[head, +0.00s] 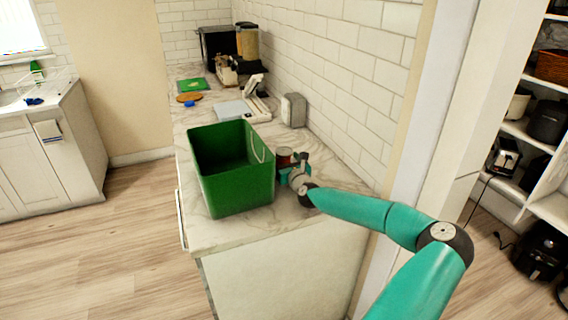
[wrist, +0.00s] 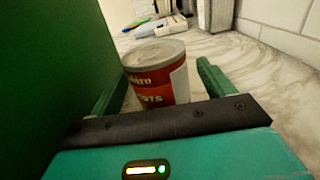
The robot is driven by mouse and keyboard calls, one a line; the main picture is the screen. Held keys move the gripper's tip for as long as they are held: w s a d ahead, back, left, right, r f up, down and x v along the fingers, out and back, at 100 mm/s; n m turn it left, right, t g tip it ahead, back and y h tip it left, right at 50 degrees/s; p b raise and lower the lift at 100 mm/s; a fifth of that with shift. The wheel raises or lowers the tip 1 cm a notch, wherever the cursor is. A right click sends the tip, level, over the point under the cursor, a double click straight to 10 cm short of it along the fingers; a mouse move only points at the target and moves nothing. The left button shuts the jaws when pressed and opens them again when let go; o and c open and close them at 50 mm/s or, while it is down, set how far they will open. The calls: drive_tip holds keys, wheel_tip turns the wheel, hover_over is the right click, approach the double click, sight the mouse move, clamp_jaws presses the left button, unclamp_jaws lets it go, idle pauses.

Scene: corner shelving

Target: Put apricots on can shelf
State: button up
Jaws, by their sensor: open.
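A can with a red and white label (wrist: 160,82) and a grey metal lid stands upright on the marble counter. The label is partly readable and ends in "OTS". In the wrist view it sits between the two fingers of my open gripper (wrist: 158,90), and I see no finger pressed against it. In the head view the can (head: 284,157) stands just right of the green bin, with my gripper (head: 290,172) low beside it. The can's lower part is hidden there. The shelving (head: 520,130) stands at the far right, beyond a wall edge.
A large green bin (head: 238,185) stands close on the left of my gripper and fills the wrist view's left side. A tiled wall (head: 345,80) runs along the right. A grey box (head: 293,110) and other items stand farther back. The counter's front (head: 225,235) is clear.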

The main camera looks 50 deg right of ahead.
drive_tip(key=shift+x, duration=1.2)
drive_tip(key=shift+s, duration=0.1)
drive_tip(key=shift+r, duration=0.1)
drive_tip(key=c, duration=1.4)
